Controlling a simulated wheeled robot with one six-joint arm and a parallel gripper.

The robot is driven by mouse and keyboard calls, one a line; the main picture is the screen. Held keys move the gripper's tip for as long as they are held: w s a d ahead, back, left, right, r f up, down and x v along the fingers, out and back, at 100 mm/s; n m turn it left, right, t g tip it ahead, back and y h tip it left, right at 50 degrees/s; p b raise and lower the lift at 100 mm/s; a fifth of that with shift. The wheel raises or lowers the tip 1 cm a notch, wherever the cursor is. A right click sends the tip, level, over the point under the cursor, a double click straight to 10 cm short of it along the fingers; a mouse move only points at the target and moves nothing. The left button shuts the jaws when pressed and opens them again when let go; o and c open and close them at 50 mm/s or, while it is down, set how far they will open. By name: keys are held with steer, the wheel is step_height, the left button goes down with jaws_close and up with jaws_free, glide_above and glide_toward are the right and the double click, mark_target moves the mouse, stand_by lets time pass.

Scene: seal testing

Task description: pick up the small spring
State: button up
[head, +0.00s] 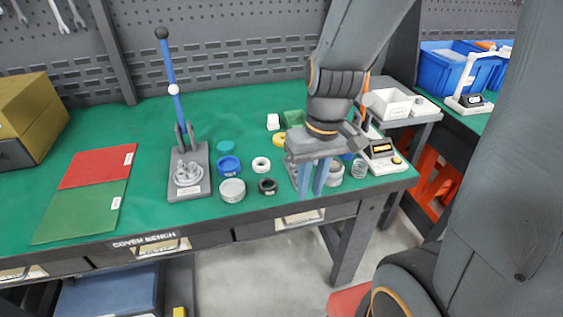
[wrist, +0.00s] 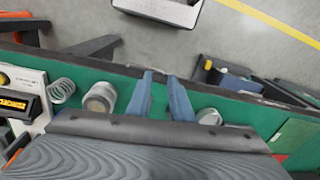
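A small wire coil spring (head: 358,168) stands near the right front of the green bench top, left of the small scale. In the wrist view the spring (wrist: 62,90) is at the left, beside a grey metal cylinder (wrist: 99,98). My gripper (head: 312,192) points down over the bench, left of the spring and apart from it. Its two blue fingers (wrist: 161,76) are apart with nothing seen between them. Another grey metal part (wrist: 209,117) is right of the fingers in the wrist view. My gripper hides some of the bench in the head view.
A scale (head: 381,158) stands close right of the spring. The cylinder (head: 335,174) is close left of it. Blue, white and black rings lie left of my gripper, with a lever press (head: 187,178) further left. The bench's front edge is close.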

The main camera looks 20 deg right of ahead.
steer(key=w+d+r+n+t+y+p, duration=0.1)
steer(key=w+d+r+n+p, duration=0.1)
steer(key=w+n+p, duration=0.3)
steer(key=w+d+r+n+t+y+p, duration=0.15)
steer(key=w+p, duration=0.25)
steer(key=w, duration=0.4)
steer(key=shift+n+t, duration=0.25)
steer(key=shift+n, duration=0.3)
steer(key=shift+p+x, duration=0.45)
steer(key=shift+x, duration=3.25)
steer(key=shift+d, duration=0.1)
jaws_close()
